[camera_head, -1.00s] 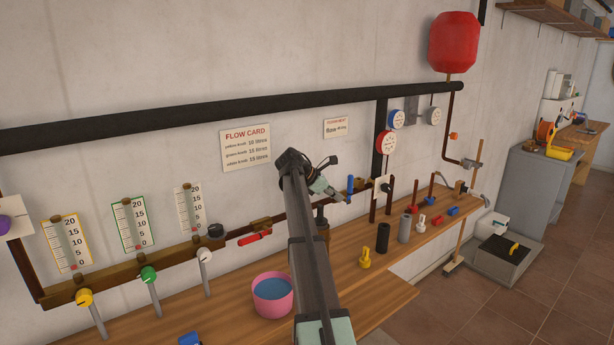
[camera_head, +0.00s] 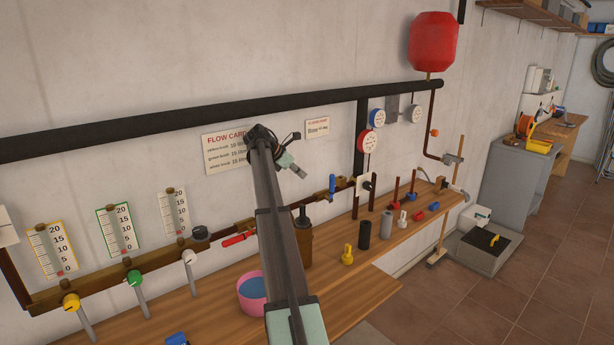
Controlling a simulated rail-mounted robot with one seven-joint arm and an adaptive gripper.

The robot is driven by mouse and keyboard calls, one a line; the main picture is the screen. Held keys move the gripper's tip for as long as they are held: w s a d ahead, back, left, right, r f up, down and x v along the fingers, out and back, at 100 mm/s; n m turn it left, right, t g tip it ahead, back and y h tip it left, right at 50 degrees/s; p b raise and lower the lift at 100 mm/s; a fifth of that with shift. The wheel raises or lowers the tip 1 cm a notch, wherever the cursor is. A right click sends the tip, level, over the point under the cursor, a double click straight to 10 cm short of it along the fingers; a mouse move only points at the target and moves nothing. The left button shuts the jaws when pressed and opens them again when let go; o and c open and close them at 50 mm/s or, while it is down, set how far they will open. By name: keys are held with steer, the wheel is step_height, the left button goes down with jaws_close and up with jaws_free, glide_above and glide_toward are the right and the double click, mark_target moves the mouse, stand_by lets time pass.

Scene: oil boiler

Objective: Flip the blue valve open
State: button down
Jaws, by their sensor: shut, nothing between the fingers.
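The blue valve (camera_head: 332,184) has a blue lever handle that stands roughly upright on the brown pipe along the wall, right of the middle in the head view. My gripper (camera_head: 302,174) is shut and empty. It shows to the left of the blue handle and slightly higher, with a visible gap between them. The small size of the gripper makes its depth relative to the valve hard to judge. My arm crosses the pipe left of the valve and hides part of it.
A red-handled valve (camera_head: 236,240) sits further left on the pipe. A pink bucket (camera_head: 249,301) of blue liquid and a black cylinder (camera_head: 363,236) stand on the wooden bench (camera_head: 350,299). A white plate (camera_head: 363,186) is right of the blue valve.

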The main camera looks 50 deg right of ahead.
mark_target(330, 188)
steer(key=p+x, duration=0.1)
steer(key=x, duration=0.2)
steer(key=d+r+p+x, duration=0.1)
steer(key=x, duration=0.3)
steer(key=p+x, duration=0.1)
steer(key=x, duration=0.2)
steer(key=shift+s+d, duration=0.6)
steer(key=shift+d, duration=0.35)
steer(key=shift+w+p, duration=0.1)
steer(key=shift+p, duration=0.25)
